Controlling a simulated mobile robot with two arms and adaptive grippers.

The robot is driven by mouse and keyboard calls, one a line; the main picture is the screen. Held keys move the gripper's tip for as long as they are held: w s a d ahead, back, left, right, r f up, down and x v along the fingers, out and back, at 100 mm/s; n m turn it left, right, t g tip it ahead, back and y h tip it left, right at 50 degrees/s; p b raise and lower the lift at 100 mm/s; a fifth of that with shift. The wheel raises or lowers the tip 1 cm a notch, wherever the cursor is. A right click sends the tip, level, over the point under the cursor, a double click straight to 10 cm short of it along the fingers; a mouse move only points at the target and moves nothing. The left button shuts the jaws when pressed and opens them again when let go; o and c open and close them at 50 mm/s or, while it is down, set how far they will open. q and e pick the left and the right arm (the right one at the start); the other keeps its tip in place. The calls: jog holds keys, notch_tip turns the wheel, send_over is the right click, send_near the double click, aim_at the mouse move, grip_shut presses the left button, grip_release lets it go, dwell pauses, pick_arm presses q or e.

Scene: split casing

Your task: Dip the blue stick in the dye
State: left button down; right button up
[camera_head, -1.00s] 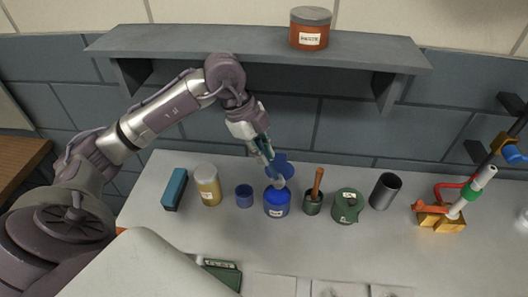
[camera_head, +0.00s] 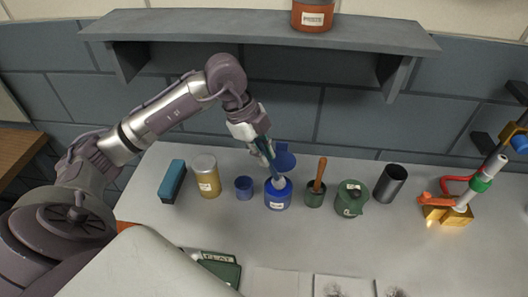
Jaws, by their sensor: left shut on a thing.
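My left gripper (camera_head: 264,152) points down above the blue labelled jar (camera_head: 277,198) and is shut on a thin blue stick (camera_head: 273,171). The stick slants down, and its lower end is at the jar's mouth. I cannot tell how deep it reaches inside. A round blue lid (camera_head: 285,159) stands raised behind the jar's mouth, close to the gripper. The label is too small to read, and any dye inside cannot be made out. My right gripper is not in view.
A small blue cup (camera_head: 244,188) and a yellow jar (camera_head: 206,177) stand left of the blue jar. A mortar with a brown pestle (camera_head: 318,175), a green pot (camera_head: 350,199) and a dark cup (camera_head: 390,184) stand to its right. A shelf (camera_head: 260,31) hangs above.

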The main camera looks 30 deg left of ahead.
pick_arm(q)
jog(key=shift+f+b, duration=0.4)
jog(key=shift+f, duration=0.25)
dwell(1.4)
jog(key=shift+r, duration=0.15)
notch_tip(320, 180, up, 7)
jog(key=p, duration=0.6)
dwell(0.8)
